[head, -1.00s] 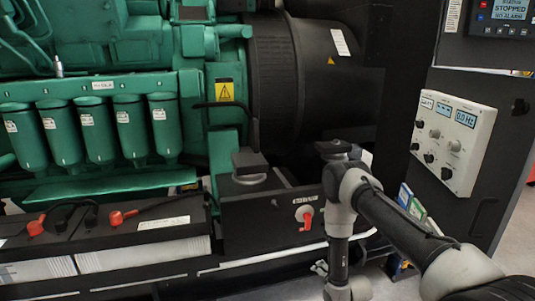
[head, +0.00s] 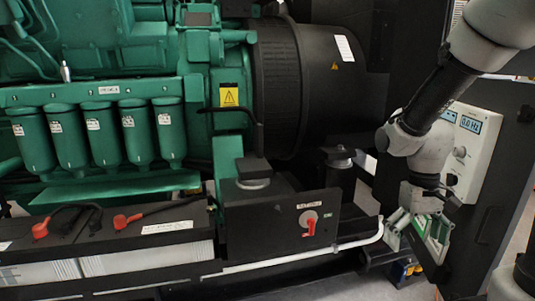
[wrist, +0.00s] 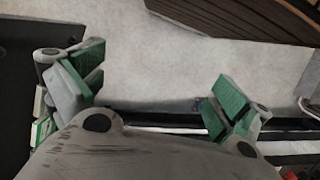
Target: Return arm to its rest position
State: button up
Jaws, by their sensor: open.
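My gripper (head: 418,234) shows at the lower right of the head view, pointing down in front of the dark cabinet side, below a white control box. Its two green-padded fingers are spread apart. My arm comes down from the upper right corner, bends at a grey joint and hangs down to the gripper. It covers part of the control box.
A green engine (head: 110,50) and black batteries (head: 100,235) fill the left. A red rotary switch (head: 310,222) sits on a black box left of the gripper. The white control box (head: 482,165) is close behind my arm. Grey floor (wrist: 200,50) is clear below the gripper.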

jog(key=s+d+r+t, duration=0.2)
jog(key=s+r+t, duration=0.4)
jog(key=r, duration=0.8)
jog(key=s, duration=0.2)
jog(key=shift+s+r+m, duration=0.35)
jog(key=shift+r+m, duration=0.05)
